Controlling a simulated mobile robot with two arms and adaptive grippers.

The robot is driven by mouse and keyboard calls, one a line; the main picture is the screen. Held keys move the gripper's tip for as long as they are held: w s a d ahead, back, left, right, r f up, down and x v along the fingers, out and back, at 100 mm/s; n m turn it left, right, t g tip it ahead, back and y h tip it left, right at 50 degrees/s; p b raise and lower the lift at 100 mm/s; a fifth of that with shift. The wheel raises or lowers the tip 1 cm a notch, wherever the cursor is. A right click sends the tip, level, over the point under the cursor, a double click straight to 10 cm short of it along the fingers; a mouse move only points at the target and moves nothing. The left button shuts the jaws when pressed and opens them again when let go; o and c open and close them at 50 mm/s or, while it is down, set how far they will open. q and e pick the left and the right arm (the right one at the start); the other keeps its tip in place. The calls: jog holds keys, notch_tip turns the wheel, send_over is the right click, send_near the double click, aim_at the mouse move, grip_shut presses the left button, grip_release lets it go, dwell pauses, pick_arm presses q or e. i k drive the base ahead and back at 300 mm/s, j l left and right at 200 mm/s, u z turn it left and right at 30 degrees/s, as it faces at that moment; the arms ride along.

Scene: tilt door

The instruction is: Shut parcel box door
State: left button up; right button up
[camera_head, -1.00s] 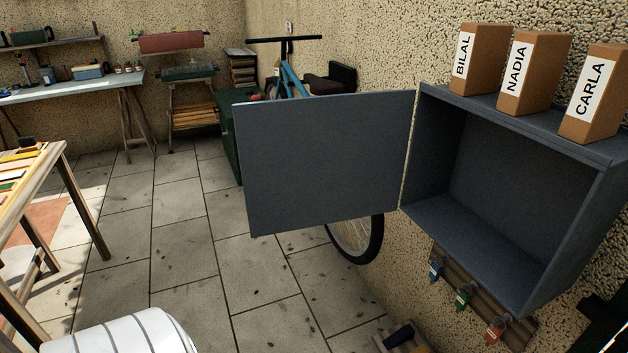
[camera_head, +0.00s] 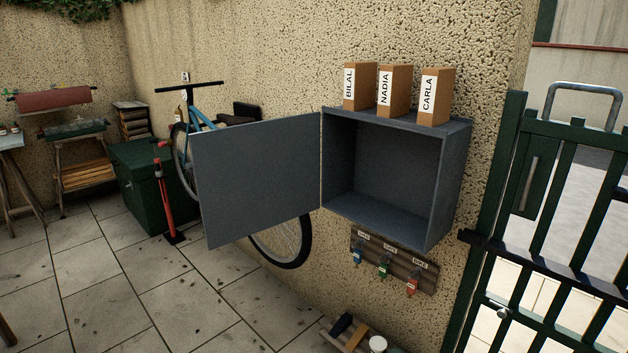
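The grey parcel box (camera_head: 390,165) is fixed to the rough wall. Its inside is empty as far as I can see. Its flat grey door (camera_head: 258,178) is hinged on the left side of the box and stands wide open, swung out to the left. Three cartons stand upright on top of the box, marked BILAL (camera_head: 360,86), NADIA (camera_head: 394,90) and CARLA (camera_head: 435,97). Neither of my grippers shows in this view.
A bicycle (camera_head: 282,240) stands partly hidden behind the door, with a green chest (camera_head: 140,180) and a red pump (camera_head: 168,200) to the left. Tagged keys (camera_head: 383,268) hang below the box. A green gate (camera_head: 540,220) stands at right. Paved floor (camera_head: 110,290) is free at front left.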

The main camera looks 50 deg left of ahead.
aim_at(250, 179)
jog(key=j+z, duration=0.35)
jog(key=j, duration=1.6)
